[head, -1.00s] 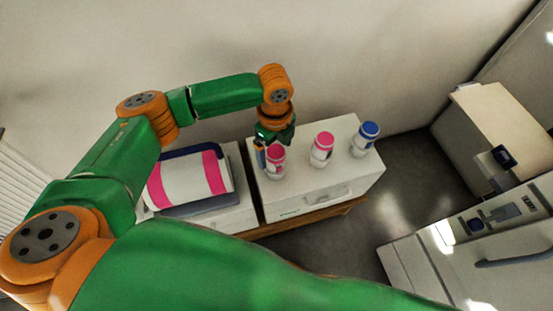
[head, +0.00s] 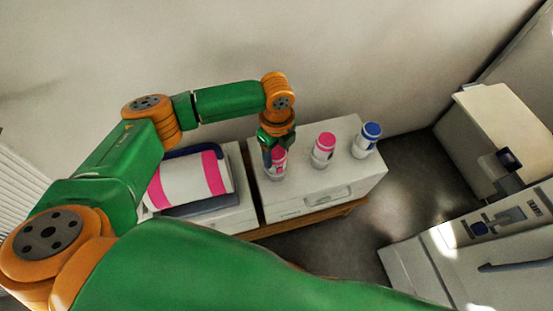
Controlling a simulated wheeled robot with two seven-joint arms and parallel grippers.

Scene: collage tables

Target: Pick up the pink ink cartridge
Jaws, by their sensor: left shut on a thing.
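A pink-capped white ink cartridge (head: 277,168) stands at the left end of the white cabinet's top. My left gripper (head: 277,155) reaches down over it from above and is shut on it; the fingers hide part of its cap. A second pink-capped cartridge (head: 323,151) stands free to its right. A blue-capped cartridge (head: 367,140) stands farther right near the corner. My right gripper does not show.
The white cabinet (head: 318,184) has a drawer handle at its front. A roll with pink bands (head: 190,181) lies in a dark tray on the left. White machines (head: 470,245) stand at the right, with dark floor (head: 420,185) between.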

